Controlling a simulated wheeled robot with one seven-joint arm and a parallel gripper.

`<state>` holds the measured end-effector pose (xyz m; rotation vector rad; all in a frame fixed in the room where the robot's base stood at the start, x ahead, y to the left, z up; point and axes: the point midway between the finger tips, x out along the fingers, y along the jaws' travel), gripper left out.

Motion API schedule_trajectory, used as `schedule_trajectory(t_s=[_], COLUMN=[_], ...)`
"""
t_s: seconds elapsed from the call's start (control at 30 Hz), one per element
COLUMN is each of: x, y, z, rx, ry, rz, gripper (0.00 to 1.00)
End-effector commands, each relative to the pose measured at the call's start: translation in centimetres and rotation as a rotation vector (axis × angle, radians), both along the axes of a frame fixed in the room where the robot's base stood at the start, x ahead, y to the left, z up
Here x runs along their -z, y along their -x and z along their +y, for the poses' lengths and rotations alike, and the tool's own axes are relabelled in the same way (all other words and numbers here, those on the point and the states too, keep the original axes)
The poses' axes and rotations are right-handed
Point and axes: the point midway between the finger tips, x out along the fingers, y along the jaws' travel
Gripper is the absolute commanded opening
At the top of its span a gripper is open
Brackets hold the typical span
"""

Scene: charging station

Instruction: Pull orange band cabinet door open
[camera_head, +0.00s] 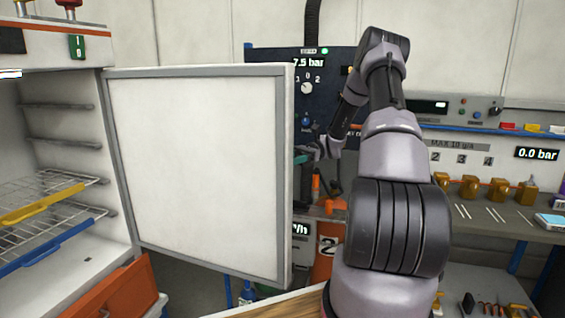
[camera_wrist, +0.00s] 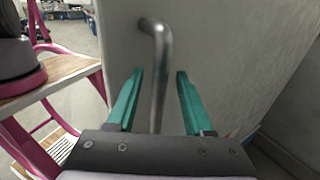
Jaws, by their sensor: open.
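The orange band cabinet (camera_head: 65,50) is at the left in the head view, with an orange strip along its top. Its white door (camera_head: 195,170) stands swung wide open, with the grey-edged inner face towards the head camera. In the wrist view a bent metal handle (camera_wrist: 157,85) stands out from the door's outer face (camera_wrist: 220,45). My gripper (camera_wrist: 160,72) is open, with one teal finger on each side of the handle. Whether either finger touches it I cannot tell. In the head view the door hides the handle and part of my gripper.
Inside the cabinet are wire shelves with a yellow handle (camera_head: 45,205) and a blue handle (camera_head: 55,245). An orange bin (camera_head: 120,290) sits below the door's hinge side. A workbench (camera_head: 485,218) with brown blocks is at the right. A wooden-topped pink frame (camera_wrist: 50,78) shows left in the wrist view.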

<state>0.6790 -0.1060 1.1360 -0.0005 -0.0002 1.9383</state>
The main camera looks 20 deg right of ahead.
Motion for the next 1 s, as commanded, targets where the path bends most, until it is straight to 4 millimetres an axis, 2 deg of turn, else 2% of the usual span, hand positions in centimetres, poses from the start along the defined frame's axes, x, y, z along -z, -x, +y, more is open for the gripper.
schedule_trajectory(t_s=[0.33, 0.5, 0.7, 1.0], x=[0.1, 0.1, 0.1, 0.1], y=[-2.4, -3.3, -3.7, -3.7], z=[-6.1, -8.6, -9.7, -9.7], rx=[0.005, 0.003, 0.001, 0.001], ry=[-0.001, 0.0, 0.001, 0.001], rz=[-0.002, -0.001, 0.0, 0.001], gripper=[0.52, 0.52, 0.52, 0.52])
